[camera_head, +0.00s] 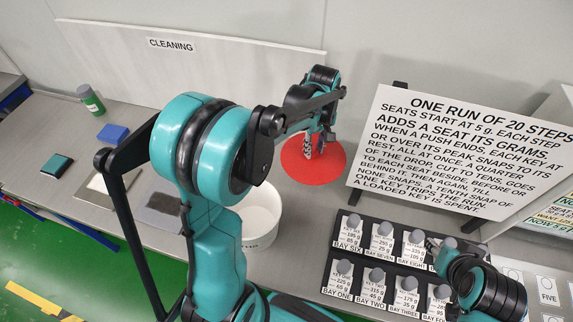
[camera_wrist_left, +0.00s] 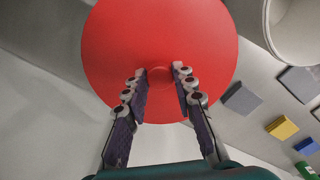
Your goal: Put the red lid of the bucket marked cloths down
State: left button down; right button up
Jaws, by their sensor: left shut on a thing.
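The red lid (camera_head: 335,165) is a flat disc on the right of the open white bucket (camera_head: 262,212), over the grey bench. The lid fills much of the left wrist view (camera_wrist_left: 115,50), where the bucket rim also shows at the top right (camera_wrist_left: 268,28). My left gripper (camera_head: 318,146) is above the lid. Its two fingers (camera_wrist_left: 163,76) are shut on the small red knob at the lid's middle. I cannot tell whether the lid touches the bench. The bucket's label is mostly hidden. My right gripper (camera_head: 440,248) is by the key rack; its jaws are unclear.
A rack of labelled keys (camera_head: 335,238) and a large sign (camera_head: 455,150) stand on the right. A low panel marked CLEANING (camera_head: 110,50) stands behind.

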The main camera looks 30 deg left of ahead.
aim_at(313, 160)
pick_arm(q)
jog(key=shift+w+a+f+b, duration=0.1)
jog(key=shift+w+f+b, duration=0.15)
jog(key=shift+f, duration=0.3)
jog(key=shift+w+a+f+b, duration=0.1)
jog(key=shift+f+b, duration=0.2)
jog(key=shift+f, duration=0.25)
jog(key=shift+s+d+f, duration=0.15)
jog(key=shift+f, duration=0.15)
notch_tip(313, 160, down, 3)
jog(key=shift+s+f+b, duration=0.1)
jog(key=shift+f+b, duration=0.1)
jog(key=shift+b, duration=0.95)
jog(key=a+f+b, duration=0.1)
jog(key=a+f, duration=0.1)
jog(key=a, duration=0.1)
jog(key=w+a+f, duration=0.1)
jog(key=a+f, duration=0.2)
jog(key=a, duration=0.1)
jog(key=w+a+f+b, duration=0.1)
jog(key=a+f, duration=0.2)
jog(key=a, duration=0.1)
jog(key=shift+w+a+b, duration=0.15)
jog(key=shift+a+b, duration=0.1)
jog(key=shift+b, duration=0.05)
jog(key=shift+f+b, duration=0.55)
jog(key=shift+f, duration=1.4)
